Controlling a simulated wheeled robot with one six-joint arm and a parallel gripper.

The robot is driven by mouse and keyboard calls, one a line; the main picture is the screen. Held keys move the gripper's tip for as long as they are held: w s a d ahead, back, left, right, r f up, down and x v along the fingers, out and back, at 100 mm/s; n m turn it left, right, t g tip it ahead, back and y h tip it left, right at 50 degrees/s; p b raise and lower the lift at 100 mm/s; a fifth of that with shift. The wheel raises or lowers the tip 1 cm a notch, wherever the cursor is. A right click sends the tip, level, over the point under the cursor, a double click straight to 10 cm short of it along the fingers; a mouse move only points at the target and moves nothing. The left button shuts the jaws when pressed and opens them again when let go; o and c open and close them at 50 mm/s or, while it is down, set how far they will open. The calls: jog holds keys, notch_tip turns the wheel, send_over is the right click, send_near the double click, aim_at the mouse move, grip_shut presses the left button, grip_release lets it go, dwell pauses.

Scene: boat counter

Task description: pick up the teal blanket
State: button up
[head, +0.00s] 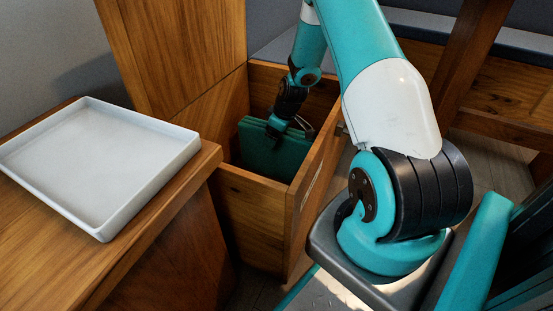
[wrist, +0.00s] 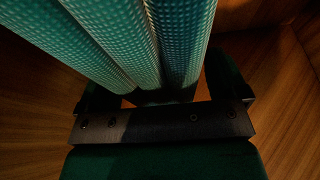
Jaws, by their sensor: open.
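The teal blanket (head: 262,150) stands folded on edge inside an open wooden bin (head: 252,192) in the head view. In the wrist view its folds (wrist: 150,45) are thick, rounded, dotted layers side by side. My gripper (head: 291,126) reaches down into the bin at the blanket's upper right edge. In the wrist view my gripper (wrist: 165,92) is open, with one dark finger at each side of the folds. Whether the fingers touch the cloth cannot be told. The blanket's lower part is hidden in the bin.
A white shallow tray (head: 105,165), empty, lies on a wooden counter (head: 165,205) left of the bin. The bin's wooden walls rise close around my gripper. A tall wooden panel (head: 180,50) stands behind the bin's left side.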

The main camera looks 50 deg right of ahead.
jog(key=shift+w+f, duration=0.1)
jog(key=shift+f, duration=0.15)
grip_shut()
jog(key=shift+r, duration=0.1)
